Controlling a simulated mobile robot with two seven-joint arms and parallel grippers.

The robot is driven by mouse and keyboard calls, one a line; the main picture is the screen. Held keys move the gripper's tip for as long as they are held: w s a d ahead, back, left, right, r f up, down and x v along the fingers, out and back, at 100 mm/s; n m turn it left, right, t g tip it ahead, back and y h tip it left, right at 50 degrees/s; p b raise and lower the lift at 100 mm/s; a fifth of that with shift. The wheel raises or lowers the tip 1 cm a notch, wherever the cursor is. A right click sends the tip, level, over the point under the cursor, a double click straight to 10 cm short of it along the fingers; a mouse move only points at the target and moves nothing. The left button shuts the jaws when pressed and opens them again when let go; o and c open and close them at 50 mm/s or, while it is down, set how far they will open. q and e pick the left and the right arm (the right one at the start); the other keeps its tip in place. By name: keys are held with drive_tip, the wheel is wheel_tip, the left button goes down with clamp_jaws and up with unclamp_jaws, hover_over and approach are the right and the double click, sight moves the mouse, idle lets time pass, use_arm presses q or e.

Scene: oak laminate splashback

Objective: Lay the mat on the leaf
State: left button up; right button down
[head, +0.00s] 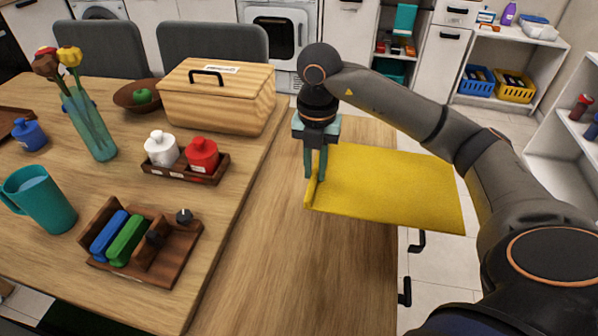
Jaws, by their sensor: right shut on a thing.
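The yellow mat (395,187) is at the right, over the wooden leaf (290,260), the lower-looking strip beside the main table. My right gripper (315,177) is shut on the mat's left edge, which is bunched up between the fingers. The mat spreads to the right of the gripper, and its right part extends past the leaf's right edge, above the floor. I cannot tell whether its left part touches the leaf. My left gripper is not in view.
The main table (240,165) holds a wooden bread box (220,100), a rack with white and red jars (185,172), a wooden organiser (165,255), a teal mug (40,200) and a flower vase (90,125). The front of the leaf is bare. Dark handles (404,292) show below its right edge.

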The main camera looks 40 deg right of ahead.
drive_tip(key=w+a+f, duration=0.1)
drive_tip(key=w+f, duration=0.1)
drive_tip(key=w, duration=0.1)
drive_tip(key=w+a+f, duration=0.2)
drive_tip(key=w+f, duration=0.1)
drive_tip(key=w, duration=0.1)
drive_tip(key=w+a+f+b, duration=0.1)
drive_tip(key=w+f, duration=0.2)
drive_tip(key=w, duration=0.1)
drive_tip(key=shift+a+f, duration=0.1)
drive_tip(key=shift+a, duration=0.1)
drive_tip(key=shift+w+a+f, duration=0.15)
drive_tip(key=shift+w+f, duration=0.25)
drive_tip(key=shift+f, duration=0.1)
drive_tip(key=shift+w+f, duration=0.15)
drive_tip(key=shift+f, duration=1.65)
drive_tip(key=c, duration=0.8)
unclamp_jaws()
wheel_tip(320, 180, up, 12)
drive_tip(key=shift+r+p, duration=0.1)
drive_tip(key=shift+p, duration=0.3)
